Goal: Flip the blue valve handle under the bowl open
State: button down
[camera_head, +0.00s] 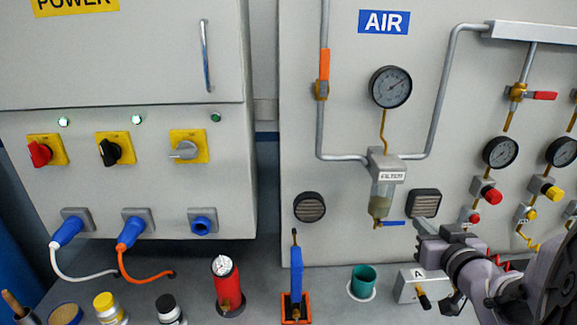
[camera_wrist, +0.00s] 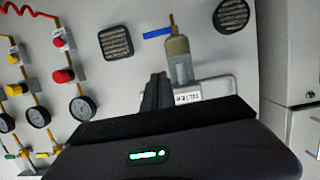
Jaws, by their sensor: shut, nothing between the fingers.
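The blue valve handle (camera_head: 391,223) points sideways to the right, about level, from under the filter bowl (camera_head: 381,200). The wrist view looks upside down; there the blue handle (camera_wrist: 157,33) juts left from the brass end of the bowl (camera_wrist: 178,62). My gripper (camera_head: 424,228) is to the right of the handle's free end in the head view, with a small gap in the picture. Its fingers (camera_wrist: 158,88) are together and empty in the wrist view, pointing toward the bowl and handle. I cannot tell the depth between fingertips and handle.
A grey vent (camera_head: 425,203) is on the panel behind my gripper. Gauges and red and yellow knobs are to the right.

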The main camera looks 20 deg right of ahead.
jog(key=shift+s+d+f, duration=0.1)
jog(key=shift+s, duration=0.05)
jog(key=b, duration=0.3)
send_over(391, 223)
jog(key=s, duration=0.3)
notch_tip(391, 223, down, 2)
jog(key=f, duration=0.2)
jog(key=f+b, duration=0.1)
jog(key=d+f, duration=0.1)
jog(key=shift+w+f+b, duration=0.2)
jog(key=shift+w+b, duration=0.15)
jog(key=shift+w+d, duration=0.1)
